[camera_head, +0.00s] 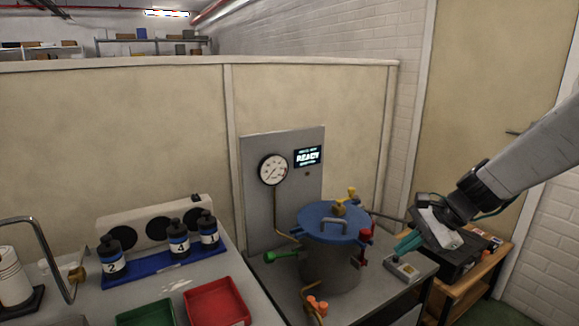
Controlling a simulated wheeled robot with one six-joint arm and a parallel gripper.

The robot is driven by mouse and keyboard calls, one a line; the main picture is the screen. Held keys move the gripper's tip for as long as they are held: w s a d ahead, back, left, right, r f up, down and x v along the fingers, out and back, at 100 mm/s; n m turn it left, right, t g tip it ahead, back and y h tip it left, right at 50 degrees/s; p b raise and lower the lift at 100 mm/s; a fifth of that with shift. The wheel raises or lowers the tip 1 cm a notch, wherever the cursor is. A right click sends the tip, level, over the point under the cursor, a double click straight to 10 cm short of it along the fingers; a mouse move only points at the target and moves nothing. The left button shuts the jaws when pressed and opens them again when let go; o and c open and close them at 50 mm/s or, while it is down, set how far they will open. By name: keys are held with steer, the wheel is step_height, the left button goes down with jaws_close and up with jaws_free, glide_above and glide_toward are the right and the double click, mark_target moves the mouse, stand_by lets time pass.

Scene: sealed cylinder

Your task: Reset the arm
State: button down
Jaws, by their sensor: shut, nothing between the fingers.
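My gripper (404,246) is at the right, at the end of my arm, which reaches in from the right edge. Its teal fingers point down and left and are shut with nothing between them. They are just above a small grey box (403,270) with a button on the bench; I cannot tell whether they touch it. The sealed cylinder (332,262) stands left of my gripper, with its blue lid (335,224) on. The lid has a grey handle and a yellow valve (346,203) on top. A red clamp (363,245) is on its right side and a green-handled valve (283,256) on its left.
A grey panel with a gauge (272,169) and a display (307,157) reading READY stands behind the cylinder. Several dark bottles (179,240) stand in a blue rack at left. Red (216,303) and green (146,314) trays lie in front. A wooden cart (466,290) is at right.

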steer(key=s+r+n+h, duration=0.2)
steer(key=s+n, duration=0.2)
steer(key=s, duration=0.5)
steer(key=s+r+n+g+h, duration=0.1)
steer(key=s+r+n+h, duration=0.1)
steer(key=s+n, duration=0.3)
steer(key=s+r+n+h, duration=0.2)
steer(key=s+n, duration=0.3)
steer(key=s, duration=0.8)
steer(key=shift+s+r+h, duration=0.2)
steer(key=shift+r+h, duration=0.1)
steer(key=shift+r, duration=0.5)
steer(key=shift+d, duration=0.2)
